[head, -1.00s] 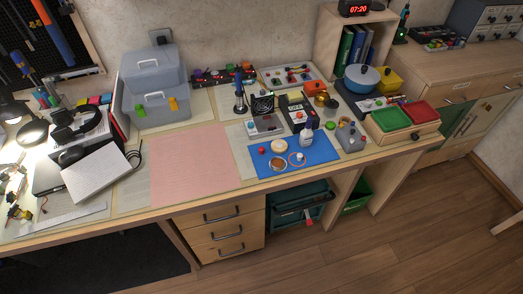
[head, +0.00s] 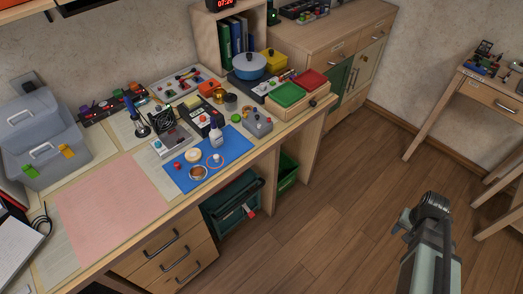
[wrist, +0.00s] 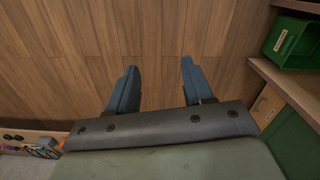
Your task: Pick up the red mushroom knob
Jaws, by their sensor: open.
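A small red knob (head: 177,166), probably the red mushroom knob, sits on the left part of the blue mat (head: 232,152) on the workbench. It is too small in the head view to make out its shape. A cream round disc (head: 193,155), a copper-coloured round dish (head: 198,173) and a white bottle (head: 215,136) are near it on the mat. My gripper (wrist: 157,78) shows in the wrist view with its two blue fingers apart and nothing between them. It is over the wooden floor, away from the bench. The knob is not in the wrist view.
A grey box with a knob (head: 258,123) and green and red trays (head: 288,95) stand right of the mat. Electronics boxes stand behind it. A pink sheet (head: 110,200) lies left. A green bin (wrist: 290,45) shows in the wrist view. Open floor lies before the bench.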

